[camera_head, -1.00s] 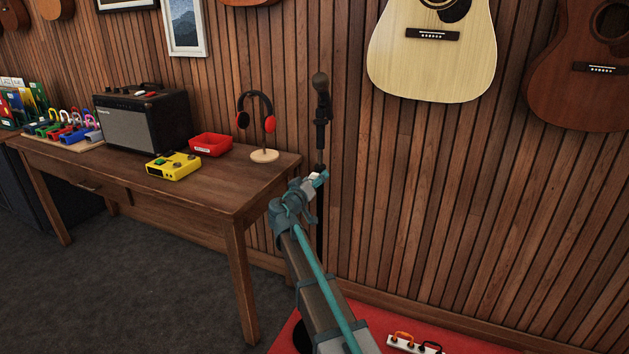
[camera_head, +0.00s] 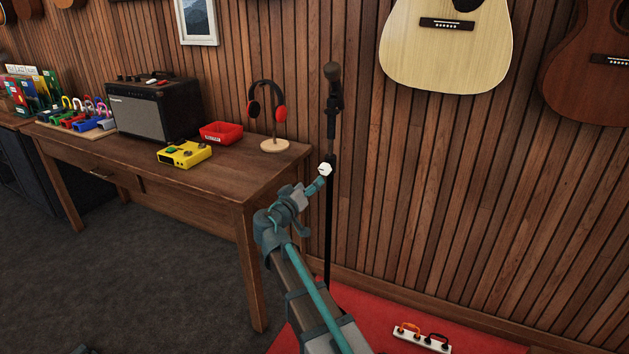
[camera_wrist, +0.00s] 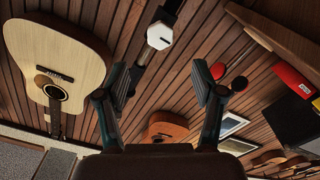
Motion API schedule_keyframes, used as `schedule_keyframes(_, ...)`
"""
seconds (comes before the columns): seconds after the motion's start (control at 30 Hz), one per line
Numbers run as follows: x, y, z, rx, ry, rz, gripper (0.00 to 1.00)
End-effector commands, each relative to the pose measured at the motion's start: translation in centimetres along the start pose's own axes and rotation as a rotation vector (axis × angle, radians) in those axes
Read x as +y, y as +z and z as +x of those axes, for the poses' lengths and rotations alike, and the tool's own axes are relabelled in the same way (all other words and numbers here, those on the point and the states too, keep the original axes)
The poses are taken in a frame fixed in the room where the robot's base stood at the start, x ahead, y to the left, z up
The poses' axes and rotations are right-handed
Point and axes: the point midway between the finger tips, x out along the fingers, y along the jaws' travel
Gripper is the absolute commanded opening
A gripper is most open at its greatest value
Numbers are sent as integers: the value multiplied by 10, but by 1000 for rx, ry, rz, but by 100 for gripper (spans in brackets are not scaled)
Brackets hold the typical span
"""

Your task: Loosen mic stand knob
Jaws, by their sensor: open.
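The mic stand (camera_head: 329,220) stands upright before the wood-slat wall, with a dark microphone (camera_head: 332,72) at its top. Its white knob (camera_head: 325,169) sits on the pole at about table height. In the wrist view the knob (camera_wrist: 160,36) is a white hexagon, face on, above and between my finger ends. My gripper (camera_wrist: 163,82) is open and empty, one finger at each side. In the head view my gripper (camera_head: 314,187) is just below and left of the knob, partly hidden by my wrist. The knob appears clear of the fingers.
Guitars (camera_head: 447,65) hang on the wall. A white strip (camera_head: 421,339) lies on the red mat (camera_head: 385,312).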

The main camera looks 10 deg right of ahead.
Motion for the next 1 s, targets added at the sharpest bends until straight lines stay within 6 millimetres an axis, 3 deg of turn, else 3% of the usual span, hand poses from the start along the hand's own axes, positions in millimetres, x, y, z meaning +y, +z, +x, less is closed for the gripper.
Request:
schedule_keyframes(0.47,1,-1,-7,0,0,0,67)
schedule_keyframes(0.8,7,-17,2,-27,-7,-46,67)
schedule_keyframes(1.0,8,-17,8,-34,-5,83,67)
